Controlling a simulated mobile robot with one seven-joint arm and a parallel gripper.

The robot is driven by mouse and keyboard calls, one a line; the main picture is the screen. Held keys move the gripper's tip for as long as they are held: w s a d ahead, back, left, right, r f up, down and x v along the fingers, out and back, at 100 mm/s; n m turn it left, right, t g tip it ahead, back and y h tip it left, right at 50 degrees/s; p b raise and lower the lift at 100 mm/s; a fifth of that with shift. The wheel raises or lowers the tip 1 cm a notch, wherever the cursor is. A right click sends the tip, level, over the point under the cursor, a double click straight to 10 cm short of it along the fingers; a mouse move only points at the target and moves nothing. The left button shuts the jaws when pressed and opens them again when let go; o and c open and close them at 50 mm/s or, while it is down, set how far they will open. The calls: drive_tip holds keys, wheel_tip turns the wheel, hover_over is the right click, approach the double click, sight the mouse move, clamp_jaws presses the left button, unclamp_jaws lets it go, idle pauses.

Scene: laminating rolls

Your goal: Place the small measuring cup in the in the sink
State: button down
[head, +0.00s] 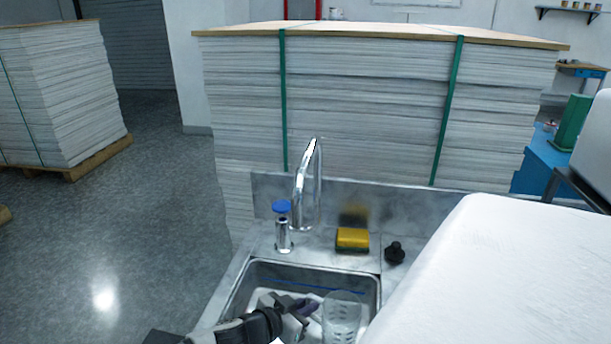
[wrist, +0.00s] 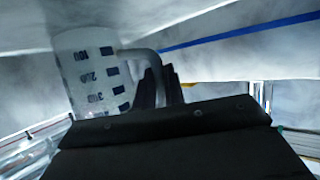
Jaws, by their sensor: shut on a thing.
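The small measuring cup (head: 341,318) is clear with printed markings. In the head view it shows at the right part of the sink opening. My gripper (head: 308,308) is beside it on the left, over the sink (head: 262,268). In the wrist view the cup (wrist: 88,72) shows its dark scale marks, and its handle reaches right to the fingers of my gripper (wrist: 160,88), which are shut on it. The fingertips are partly hidden by the dark gripper body. I cannot tell whether the cup touches the sink floor.
A curved metal faucet (head: 308,185) stands behind the sink. A blue-topped dispenser (head: 282,228), a yellow sponge (head: 352,239) and a black stopper (head: 395,253) are on the back ledge. A large white surface (head: 500,270) fills the right side. Tall paper stacks (head: 365,110) stand behind.

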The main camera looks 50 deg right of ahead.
drive_tip(key=shift+f, duration=0.2)
drive_tip(key=c, duration=1.5)
unclamp_jaws()
drive_tip(key=shift+r, duration=0.3)
drive_tip(key=shift+b+v, duration=0.7)
drive_tip(key=shift+v, duration=3.05)
